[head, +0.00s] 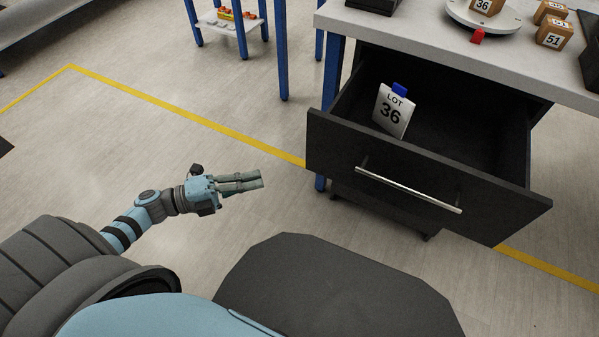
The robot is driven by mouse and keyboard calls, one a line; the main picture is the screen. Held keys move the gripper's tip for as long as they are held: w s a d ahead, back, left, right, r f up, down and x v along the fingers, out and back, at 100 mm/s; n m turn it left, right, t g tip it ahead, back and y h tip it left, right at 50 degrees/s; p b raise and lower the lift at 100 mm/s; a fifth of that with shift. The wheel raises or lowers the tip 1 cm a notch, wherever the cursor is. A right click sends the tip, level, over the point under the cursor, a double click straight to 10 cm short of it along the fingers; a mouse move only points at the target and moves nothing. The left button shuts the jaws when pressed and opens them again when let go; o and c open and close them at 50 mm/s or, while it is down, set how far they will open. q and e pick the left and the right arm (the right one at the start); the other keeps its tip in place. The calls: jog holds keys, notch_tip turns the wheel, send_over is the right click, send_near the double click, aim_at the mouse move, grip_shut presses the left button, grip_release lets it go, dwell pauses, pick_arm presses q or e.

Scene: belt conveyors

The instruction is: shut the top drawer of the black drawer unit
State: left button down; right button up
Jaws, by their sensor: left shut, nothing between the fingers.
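The top drawer (400,185) of the black drawer unit (377,212) is pulled far out below a light-topped table. Its front carries a silver bar handle (408,190). Inside stands a tilted white card reading "LOT 36" (393,111) with a blue clip. The lower part of the unit is mostly hidden behind the drawer front. My left gripper (260,180) is shut and empty, to the left of the drawer front and apart from it, with its fingers pointing right. My right gripper is not in view.
The table (420,33) has blue legs and bears a round turntable (484,15), numbered boxes (554,33) and a red pointer (477,36). A yellow floor line (180,107) runs beneath. A low shelf (228,22) stands behind. Floor left of the drawer is clear.

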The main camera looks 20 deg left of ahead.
pick_arm(q)
send_near(321, 152)
jog(key=s+d, duration=0.1)
jog(key=d, duration=0.2)
jog(key=w, duration=0.1)
jog(key=w+b, duration=0.1)
jog(key=w, duration=0.2)
jog(key=shift+d+f, duration=0.15)
jog(key=shift+d, duration=0.2)
jog(key=shift+w, duration=0.1)
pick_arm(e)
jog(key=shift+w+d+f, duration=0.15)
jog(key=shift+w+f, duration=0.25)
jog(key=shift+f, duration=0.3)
pick_arm(q)
jog(key=shift+w, duration=0.1)
